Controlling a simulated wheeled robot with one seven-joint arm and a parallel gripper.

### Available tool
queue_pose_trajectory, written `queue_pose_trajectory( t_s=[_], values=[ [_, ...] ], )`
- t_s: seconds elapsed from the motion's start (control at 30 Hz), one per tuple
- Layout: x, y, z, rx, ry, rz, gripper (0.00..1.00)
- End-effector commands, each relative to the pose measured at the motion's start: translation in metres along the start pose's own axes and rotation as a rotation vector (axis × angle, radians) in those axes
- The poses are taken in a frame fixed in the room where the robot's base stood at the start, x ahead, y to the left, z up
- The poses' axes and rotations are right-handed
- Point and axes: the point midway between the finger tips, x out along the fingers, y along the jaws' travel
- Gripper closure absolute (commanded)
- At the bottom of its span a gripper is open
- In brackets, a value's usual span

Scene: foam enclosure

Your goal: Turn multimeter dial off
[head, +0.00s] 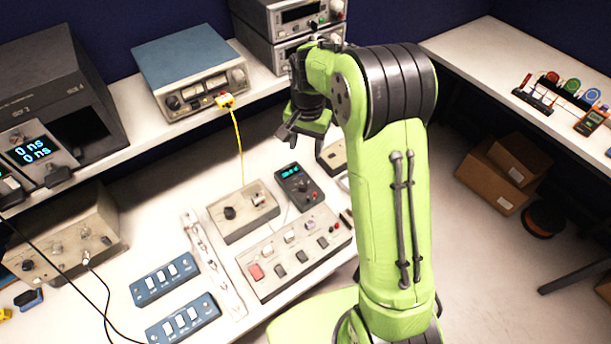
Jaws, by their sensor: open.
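A dark handheld meter (299,186) with a lit green display lies on the white bench, near the middle of the head view. Small knobs show below its display, but the dial's setting is too small to read. An orange-edged handheld meter (591,122) lies on the right-hand bench; its dial is also too small to read. I cannot tell which of the two is the multimeter meant. My gripper (293,137) is open and empty. In the picture it is above the dark meter and appears raised over the bench. My arm hides part of the bench to the right.
A beige box with a black knob (243,211) and a switch panel (293,254) lie close to the dark meter. A yellow cable (238,145) hangs from the blue-topped instrument (190,68) on the shelf. Cardboard boxes (503,172) stand under the right bench.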

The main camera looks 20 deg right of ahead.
Motion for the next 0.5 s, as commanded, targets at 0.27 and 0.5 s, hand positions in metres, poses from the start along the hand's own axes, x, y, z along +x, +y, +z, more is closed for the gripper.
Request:
queue_pose_trajectory(
  t_s=[0.27,0.5],
  values=[
    [0.039,-0.004,-0.006,0.038,-0.026,0.015,0.44],
    [0.1,-0.003,-0.004,0.037,-0.028,0.016,0.44]
  ],
)
